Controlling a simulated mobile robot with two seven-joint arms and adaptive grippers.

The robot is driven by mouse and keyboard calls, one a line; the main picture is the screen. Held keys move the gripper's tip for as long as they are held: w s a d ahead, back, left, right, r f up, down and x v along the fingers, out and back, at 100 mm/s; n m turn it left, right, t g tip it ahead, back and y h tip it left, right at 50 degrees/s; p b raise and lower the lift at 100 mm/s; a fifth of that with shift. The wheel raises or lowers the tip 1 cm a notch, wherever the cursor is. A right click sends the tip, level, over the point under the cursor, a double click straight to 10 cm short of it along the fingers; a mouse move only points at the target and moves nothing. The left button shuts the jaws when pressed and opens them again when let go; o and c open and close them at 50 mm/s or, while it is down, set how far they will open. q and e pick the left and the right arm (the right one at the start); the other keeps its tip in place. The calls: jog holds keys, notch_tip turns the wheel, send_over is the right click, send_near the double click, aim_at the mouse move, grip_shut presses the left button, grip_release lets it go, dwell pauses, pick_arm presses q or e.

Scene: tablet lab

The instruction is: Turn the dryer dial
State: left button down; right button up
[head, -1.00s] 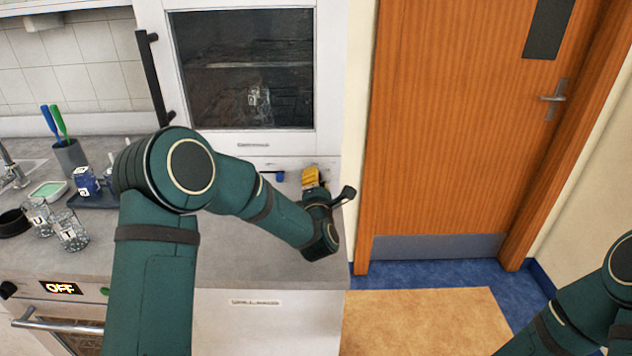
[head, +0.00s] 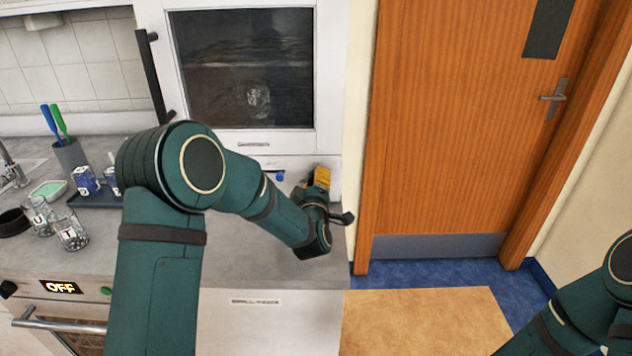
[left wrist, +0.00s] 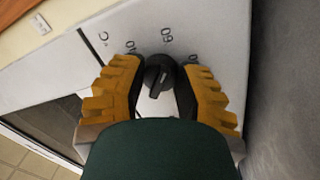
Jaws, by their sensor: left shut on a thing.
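The dryer dial (left wrist: 160,76) is a black round knob on a white panel in the left wrist view. Temperature marks surround it: a "°C" sign, a mark at upper left, "60" above, and a partly covered one at right. My left gripper (left wrist: 158,80) has its yellow-padded fingers on both sides of the dial and is shut on it. My right gripper is out of view; only part of that arm shows at lower right.
A glass-fronted white cabinet (head: 325,90) with a black handle stands on the counter (head: 235,262). Glass jars (head: 72,232), a dark tray (head: 98,198) with small labelled blocks and a cup (head: 70,155) stand at left. A wooden door (head: 450,130) is at right.

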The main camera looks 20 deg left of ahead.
pick_arm(q)
jog(key=m, duration=0.4)
jog(key=shift+m, duration=0.4)
jog(key=shift+a+m, duration=0.1)
jog(key=shift+m, duration=1.6)
jog(key=c, duration=0.6)
grip_release()
jog(key=shift+s, duration=0.1)
jog(key=v, duration=1.2)
jog(key=shift+a+r, duration=0.1)
jog(key=shift+r, duration=0.15)
